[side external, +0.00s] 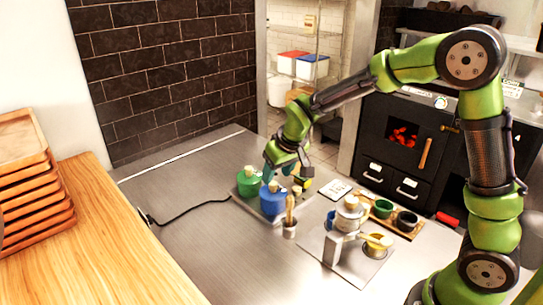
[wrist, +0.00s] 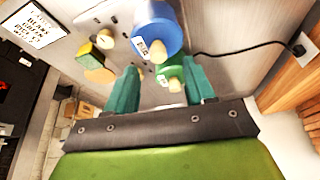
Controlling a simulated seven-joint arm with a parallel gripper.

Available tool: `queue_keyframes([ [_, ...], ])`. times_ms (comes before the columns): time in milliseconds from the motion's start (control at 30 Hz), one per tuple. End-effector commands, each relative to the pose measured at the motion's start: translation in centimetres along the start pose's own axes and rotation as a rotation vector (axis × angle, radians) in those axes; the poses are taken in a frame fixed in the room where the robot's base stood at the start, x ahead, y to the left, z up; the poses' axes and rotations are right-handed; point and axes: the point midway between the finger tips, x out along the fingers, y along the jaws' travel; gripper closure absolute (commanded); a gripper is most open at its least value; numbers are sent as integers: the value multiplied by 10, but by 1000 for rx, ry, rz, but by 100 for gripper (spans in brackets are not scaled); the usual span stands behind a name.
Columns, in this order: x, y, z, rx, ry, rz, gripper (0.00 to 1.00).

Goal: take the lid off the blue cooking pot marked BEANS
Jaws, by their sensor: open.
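The blue pot (side external: 272,203) stands on a grey tray with its lid on and a pale knob on top. In the wrist view the blue pot (wrist: 158,22) is at the top centre, with a small white label too small to read. A green pot (side external: 247,189) stands just left of and behind it; in the wrist view the green pot (wrist: 172,73) appears between the fingers. My gripper (side external: 281,163) is above and behind the pots. Its teal fingers (wrist: 163,90) are apart with nothing gripped.
A wooden-handled tool stands in a metal cup (side external: 290,230) in front. A pale pot (side external: 349,214) and a yellow-handled ladle (side external: 378,241) are to the right. A black cable (side external: 185,216) lies on the clear left counter.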

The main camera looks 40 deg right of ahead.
Motion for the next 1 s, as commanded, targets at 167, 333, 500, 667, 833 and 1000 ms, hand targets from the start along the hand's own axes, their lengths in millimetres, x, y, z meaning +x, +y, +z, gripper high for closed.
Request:
queue_keyframes([
  [167, 30, 2, 2, -1, -6, 1, 46],
  [333, 43, 2, 1, 0, -2, 0, 46],
  [500, 44, 2, 1, 0, -1, -1, 46],
  [667, 44, 2, 1, 0, -1, 0, 62],
  [833, 44, 2, 1, 0, -1, 0, 88],
  [1000, 43, 2, 1, 0, -1, 0, 100],
])
